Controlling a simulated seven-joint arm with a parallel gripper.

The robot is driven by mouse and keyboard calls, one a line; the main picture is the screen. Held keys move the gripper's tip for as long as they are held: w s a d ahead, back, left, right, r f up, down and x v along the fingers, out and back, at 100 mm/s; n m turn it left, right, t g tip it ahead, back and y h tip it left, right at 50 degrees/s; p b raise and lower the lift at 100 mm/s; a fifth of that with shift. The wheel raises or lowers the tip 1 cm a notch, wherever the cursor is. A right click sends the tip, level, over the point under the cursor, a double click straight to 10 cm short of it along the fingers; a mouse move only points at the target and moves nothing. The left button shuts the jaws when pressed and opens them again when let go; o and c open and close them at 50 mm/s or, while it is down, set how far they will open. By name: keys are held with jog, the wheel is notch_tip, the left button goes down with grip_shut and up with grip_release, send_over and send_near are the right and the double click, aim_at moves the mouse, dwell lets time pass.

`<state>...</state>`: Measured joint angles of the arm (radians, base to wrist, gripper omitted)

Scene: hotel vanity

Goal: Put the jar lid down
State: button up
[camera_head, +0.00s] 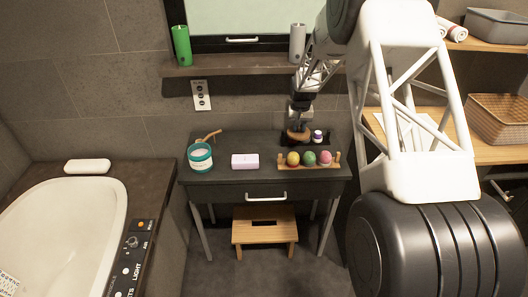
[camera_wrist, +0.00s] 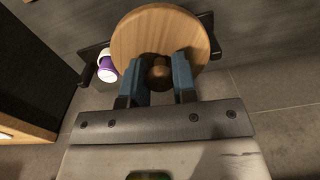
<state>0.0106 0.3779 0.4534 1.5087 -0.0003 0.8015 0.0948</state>
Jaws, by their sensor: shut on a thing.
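The jar lid (camera_head: 299,135) is a round wooden disc with a knob; in the wrist view its disc (camera_wrist: 160,30) fills the top middle. My gripper (camera_head: 300,124) is over the back right of the dark vanity table. In the wrist view my gripper (camera_wrist: 160,75) has its two blue fingers shut on the lid's knob. The lid is at the black tray (camera_wrist: 214,38), covering much of it. I cannot tell whether lid and tray touch.
A small purple and white bottle (camera_head: 317,136) stands just right of the lid; the wrist view also shows it (camera_wrist: 107,70). In front is a wooden rack (camera_head: 336,163) with three coloured balls. A lilac box (camera_head: 245,161) lies mid-table. The table's (camera_head: 225,187) front left is clear.

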jog(key=s+a+r+n, duration=0.1)
jog(key=a+n, duration=0.2)
jog(key=a, duration=0.4)
jog(key=s+a+r+n, duration=0.2)
jog(key=a, duration=0.6)
jog(key=shift+n, duration=0.4)
jog(key=shift+f, duration=0.1)
send_over(264, 152)
jog(key=shift+f, duration=3.1)
jog(key=shift+f, duration=1.85)
jog(key=shift+f, duration=0.1)
jog(key=o, duration=0.9)
